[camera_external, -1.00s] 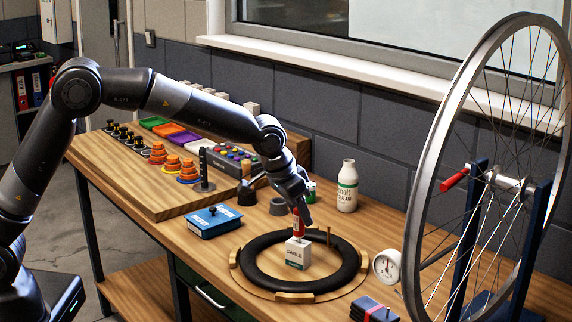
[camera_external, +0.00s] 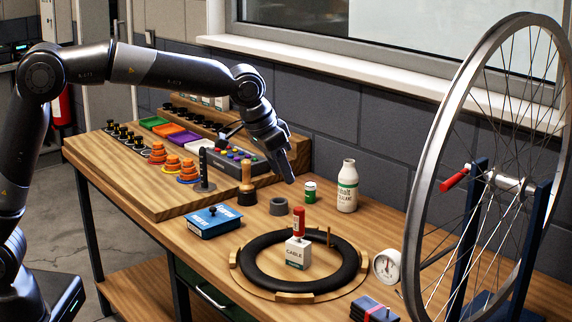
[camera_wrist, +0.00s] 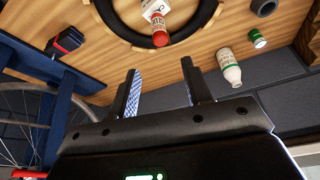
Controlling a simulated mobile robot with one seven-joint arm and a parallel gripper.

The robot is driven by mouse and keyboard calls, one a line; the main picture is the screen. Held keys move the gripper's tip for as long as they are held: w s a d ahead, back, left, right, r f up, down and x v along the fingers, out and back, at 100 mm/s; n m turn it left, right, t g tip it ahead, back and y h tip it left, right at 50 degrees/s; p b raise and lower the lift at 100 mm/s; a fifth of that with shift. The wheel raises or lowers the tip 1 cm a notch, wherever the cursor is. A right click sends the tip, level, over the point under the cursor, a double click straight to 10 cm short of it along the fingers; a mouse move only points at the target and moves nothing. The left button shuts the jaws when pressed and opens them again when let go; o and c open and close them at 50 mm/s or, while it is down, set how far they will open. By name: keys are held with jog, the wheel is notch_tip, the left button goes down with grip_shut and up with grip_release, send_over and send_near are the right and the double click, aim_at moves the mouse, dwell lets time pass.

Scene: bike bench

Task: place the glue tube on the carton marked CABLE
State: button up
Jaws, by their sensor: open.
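The red glue tube (camera_external: 299,222) stands upright on top of the white carton marked CABLE (camera_external: 298,253), inside the black tyre ring. In the wrist view the glue tube (camera_wrist: 160,32) and the carton (camera_wrist: 153,9) show at the top edge, the carton partly cut off. My gripper (camera_external: 289,178) is above and behind the carton, clear of the tube. In the wrist view my gripper (camera_wrist: 164,82) has its two fingers apart with nothing between them.
The black tyre (camera_external: 262,285) lies on a wooden round around the carton. A white bottle (camera_external: 347,186) and a green can (camera_external: 310,191) stand behind. A blue box (camera_external: 214,221) lies left. A wheel (camera_external: 437,150) on a stand and a dial gauge (camera_external: 387,266) are right.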

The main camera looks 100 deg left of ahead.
jog(key=s+d+r+m+t+h, duration=0.1)
jog(key=s+d+r+m, duration=0.35)
jog(key=s+d, duration=1.05)
jog(key=s+d+f, duration=0.1)
jog(key=s+d, duration=0.2)
jog(key=s, duration=0.4)
jog(key=s+d+f+m+h, duration=0.1)
jog(key=s+d+f, duration=0.1)
jog(key=s, duration=0.5)
jog(key=s+d+f, duration=0.2)
jog(key=s+d, duration=0.2)
jog(key=s, duration=0.3)
jog(key=shift+s+m+t, duration=0.3)
jog(key=shift+m+t, duration=0.05)
jog(key=shift+t, duration=0.05)
